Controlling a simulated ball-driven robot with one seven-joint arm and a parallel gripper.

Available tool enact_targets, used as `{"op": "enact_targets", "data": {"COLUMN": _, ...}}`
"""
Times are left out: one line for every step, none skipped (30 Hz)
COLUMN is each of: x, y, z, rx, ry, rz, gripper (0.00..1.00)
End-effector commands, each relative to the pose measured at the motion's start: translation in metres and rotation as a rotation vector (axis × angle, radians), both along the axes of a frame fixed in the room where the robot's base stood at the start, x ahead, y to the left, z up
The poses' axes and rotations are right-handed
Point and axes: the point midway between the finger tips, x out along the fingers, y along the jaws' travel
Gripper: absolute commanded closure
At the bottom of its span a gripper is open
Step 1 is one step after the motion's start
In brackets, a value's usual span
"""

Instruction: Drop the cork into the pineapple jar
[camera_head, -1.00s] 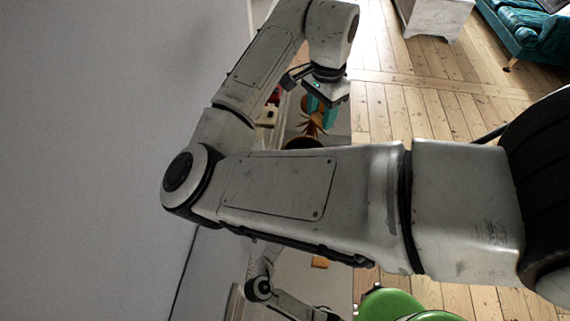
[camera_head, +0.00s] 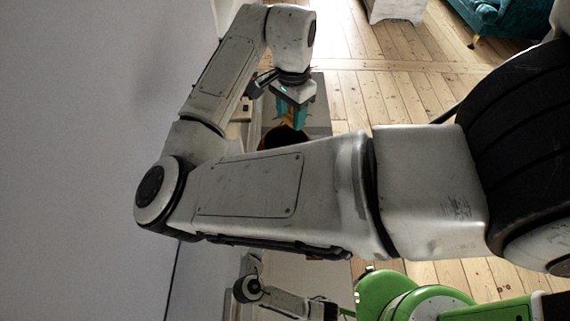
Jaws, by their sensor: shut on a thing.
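My gripper (camera_head: 295,117), with teal fingers, hangs near the upper middle of the head view, beyond my forearm. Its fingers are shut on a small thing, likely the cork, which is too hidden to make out. A brown rounded thing (camera_head: 278,136) lies just below the fingertips in the picture. It may be part of the pineapple jar, but my arm covers most of it. I cannot tell whether the fingers touch it or are apart from it.
A pale wall (camera_head: 80,150) fills the left side. A grey-white surface (camera_head: 320,105) lies behind the gripper. Bare floorboards (camera_head: 395,100) are open to the right. A white cabinet (camera_head: 396,10) and teal sofa (camera_head: 490,16) stand at the top. A green machine (camera_head: 385,292) is at the bottom.

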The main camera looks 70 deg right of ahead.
Motion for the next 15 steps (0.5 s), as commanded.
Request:
{"op": "enact_targets", "data": {"x": 0.0001, "y": 0.0000, "z": 0.0006, "rx": 0.000, "ry": 0.000, "rz": 0.000, "gripper": 0.83}}
{"op": "enact_targets", "data": {"x": 0.0001, "y": 0.0000, "z": 0.0008, "rx": 0.000, "ry": 0.000, "rz": 0.000, "gripper": 0.83}}
{"op": "enact_targets", "data": {"x": 0.0001, "y": 0.0000, "z": 0.0008, "rx": 0.000, "ry": 0.000, "rz": 0.000, "gripper": 0.83}}
{"op": "enact_targets", "data": {"x": 0.0001, "y": 0.0000, "z": 0.0008, "rx": 0.000, "ry": 0.000, "rz": 0.000, "gripper": 0.83}}
{"op": "enact_targets", "data": {"x": 0.0001, "y": 0.0000, "z": 0.0008, "rx": 0.000, "ry": 0.000, "rz": 0.000, "gripper": 0.54}}
{"op": "enact_targets", "data": {"x": 0.0000, "y": 0.0000, "z": 0.0008, "rx": 0.000, "ry": 0.000, "rz": 0.000, "gripper": 0.50}}
{"op": "enact_targets", "data": {"x": 0.0000, "y": 0.0000, "z": 0.0008, "rx": 0.000, "ry": 0.000, "rz": 0.000, "gripper": 0.47}}
{"op": "enact_targets", "data": {"x": 0.0000, "y": 0.0000, "z": 0.0008, "rx": 0.000, "ry": 0.000, "rz": 0.000, "gripper": 0.44}}
{"op": "enact_targets", "data": {"x": 0.0000, "y": 0.0000, "z": 0.0008, "rx": 0.000, "ry": 0.000, "rz": 0.000, "gripper": 0.40}}
{"op": "enact_targets", "data": {"x": 0.0000, "y": 0.0000, "z": 0.0008, "rx": 0.000, "ry": 0.000, "rz": 0.000, "gripper": 0.38}}
{"op": "enact_targets", "data": {"x": 0.0000, "y": 0.0000, "z": 0.0008, "rx": 0.000, "ry": 0.000, "rz": 0.000, "gripper": 0.35}}
{"op": "enact_targets", "data": {"x": 0.0000, "y": 0.0000, "z": 0.0008, "rx": 0.000, "ry": 0.000, "rz": 0.000, "gripper": 0.31}}
{"op": "enact_targets", "data": {"x": 0.0000, "y": 0.0000, "z": 0.0008, "rx": 0.000, "ry": 0.000, "rz": 0.000, "gripper": 0.28}}
{"op": "enact_targets", "data": {"x": 0.0000, "y": 0.0000, "z": 0.0008, "rx": 0.000, "ry": 0.000, "rz": 0.000, "gripper": 0.26}}
{"op": "enact_targets", "data": {"x": 0.0000, "y": 0.0000, "z": 0.0008, "rx": 0.000, "ry": 0.000, "rz": 0.000, "gripper": 0.26}}
